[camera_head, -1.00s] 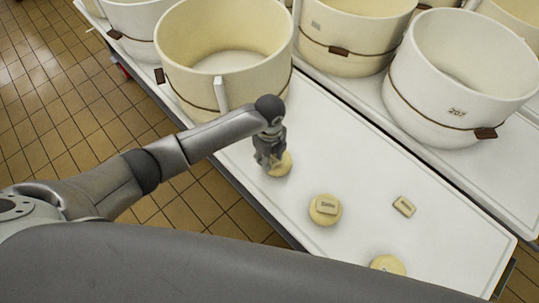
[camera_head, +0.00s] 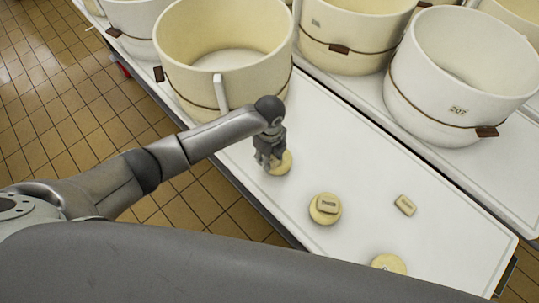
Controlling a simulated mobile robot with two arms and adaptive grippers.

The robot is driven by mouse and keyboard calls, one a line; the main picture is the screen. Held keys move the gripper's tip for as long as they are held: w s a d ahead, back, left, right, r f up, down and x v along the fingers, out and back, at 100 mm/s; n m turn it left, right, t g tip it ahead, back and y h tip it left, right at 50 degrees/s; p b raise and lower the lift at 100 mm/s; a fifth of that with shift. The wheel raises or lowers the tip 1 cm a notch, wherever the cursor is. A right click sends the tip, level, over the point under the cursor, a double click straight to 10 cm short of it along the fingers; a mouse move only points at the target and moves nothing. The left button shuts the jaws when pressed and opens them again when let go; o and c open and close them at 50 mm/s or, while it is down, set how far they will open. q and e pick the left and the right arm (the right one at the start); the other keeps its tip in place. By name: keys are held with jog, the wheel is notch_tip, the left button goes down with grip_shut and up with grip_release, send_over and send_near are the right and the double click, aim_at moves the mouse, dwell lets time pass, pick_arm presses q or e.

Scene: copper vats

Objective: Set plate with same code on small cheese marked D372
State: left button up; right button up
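Three small round pale-yellow cheeses are on the white table. My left gripper (camera_head: 268,160) points down at the farthest cheese (camera_head: 284,163) and covers part of it; I cannot tell whether its fingers hold anything. The middle cheese (camera_head: 316,216) bears a small plate (camera_head: 327,204) with dark marks too small to read. The nearest cheese (camera_head: 388,263) is partly cut off by my grey body part in front. A loose plate (camera_head: 405,205) lies on the table to the right, its code unreadable. I cannot make out D372 anywhere. My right gripper is not in view.
A large cream vat (camera_head: 222,60) with a brown band stands behind my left gripper. A vat marked 207 (camera_head: 430,115) and others stand on the adjoining table. The white table (camera_head: 345,150) is clear between the cheeses and the loose plate. Tiled floor (camera_head: 60,110) lies left.

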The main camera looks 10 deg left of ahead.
pick_arm(q)
jog(key=o, duration=1.1)
